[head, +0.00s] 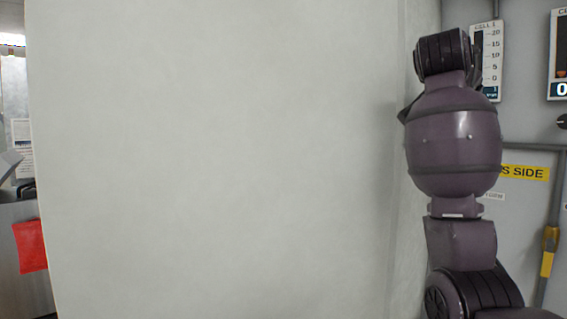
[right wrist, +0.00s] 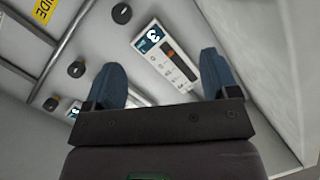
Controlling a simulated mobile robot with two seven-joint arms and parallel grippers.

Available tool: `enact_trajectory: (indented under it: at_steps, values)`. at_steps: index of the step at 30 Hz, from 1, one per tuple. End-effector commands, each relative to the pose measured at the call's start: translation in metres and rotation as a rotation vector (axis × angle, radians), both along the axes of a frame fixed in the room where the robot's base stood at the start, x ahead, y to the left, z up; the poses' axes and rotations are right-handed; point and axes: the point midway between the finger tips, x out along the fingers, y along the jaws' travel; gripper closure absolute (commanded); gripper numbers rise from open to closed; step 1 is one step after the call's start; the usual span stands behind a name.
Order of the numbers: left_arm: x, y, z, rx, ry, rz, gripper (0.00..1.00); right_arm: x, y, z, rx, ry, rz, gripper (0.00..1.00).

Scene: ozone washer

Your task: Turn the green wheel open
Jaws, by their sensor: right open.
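No green wheel shows in the head view or the right wrist view. My right gripper (right wrist: 161,60) is open in the right wrist view, with its two blue fingers wide apart. A white gauge plate with a dark slot (right wrist: 166,62) shows between and beyond the fingers, on a light panel. I see nothing held. In the head view my right arm stands upright at the right, and its gripper cannot be made out. My left gripper is in neither view.
A large pale wall (head: 220,160) fills most of the head view. At the right are a CELL 1 gauge (head: 491,55), a yellow label (head: 525,172) and a yellow handle (head: 549,250). A red item (head: 30,246) hangs at left. Black knobs (right wrist: 76,69) and a pipe line the panel.

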Motion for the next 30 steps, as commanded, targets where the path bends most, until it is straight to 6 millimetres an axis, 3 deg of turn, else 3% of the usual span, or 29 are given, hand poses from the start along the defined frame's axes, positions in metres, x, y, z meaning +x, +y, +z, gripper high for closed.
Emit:
enact_trajectory:
  at_steps: [1,6,14,23,30]
  values:
    - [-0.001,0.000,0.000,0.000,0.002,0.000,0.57,0.006,-0.002,-0.028,-0.020,0.040,0.008,0.19]
    - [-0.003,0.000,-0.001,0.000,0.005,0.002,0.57,0.016,-0.006,-0.109,-0.080,0.161,0.049,0.19]
    - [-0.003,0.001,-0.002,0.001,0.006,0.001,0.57,0.010,-0.010,-0.232,-0.159,0.347,0.127,0.19]
    - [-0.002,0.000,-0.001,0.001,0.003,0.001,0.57,-0.029,-0.010,-0.367,-0.226,0.557,0.243,0.19]
    - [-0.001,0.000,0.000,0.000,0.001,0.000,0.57,-0.082,-0.006,-0.463,-0.257,0.717,0.353,0.19]
